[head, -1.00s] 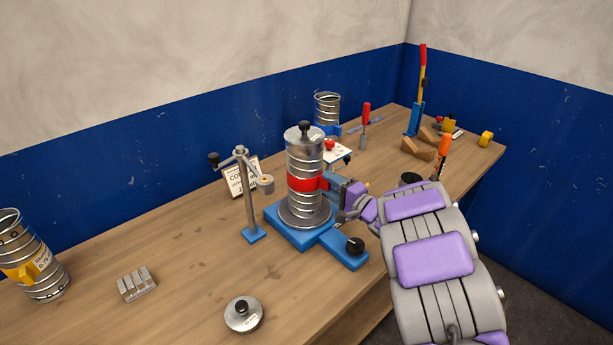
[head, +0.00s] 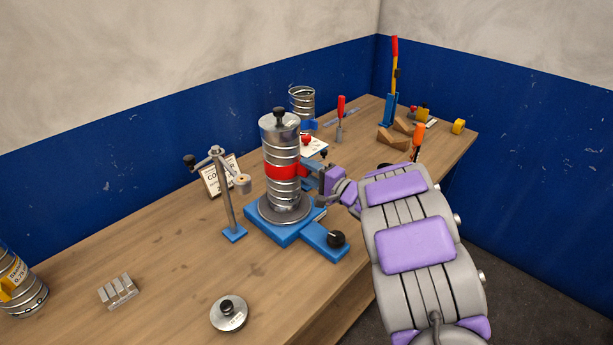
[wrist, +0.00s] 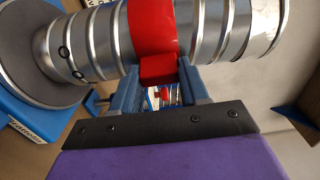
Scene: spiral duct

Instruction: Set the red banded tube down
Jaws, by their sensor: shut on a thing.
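The red banded tube (head: 281,149) is a ribbed silver duct with a red band round its middle and a black-knobbed lid on top. It is upright on, or just above, the round grey plate (head: 264,216) of a blue stand (head: 320,243); the head view does not settle which. In the wrist view the tube (wrist: 205,35) lies across the top, with the plate (wrist: 35,50) at its left end. My gripper (head: 310,174) comes from the right. In the wrist view my gripper (wrist: 160,85) is shut on the red block joined to the band.
A post with a crossarm (head: 222,190) stands close left of the stand. Tools and wooden blocks (head: 390,140) are at the back right.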

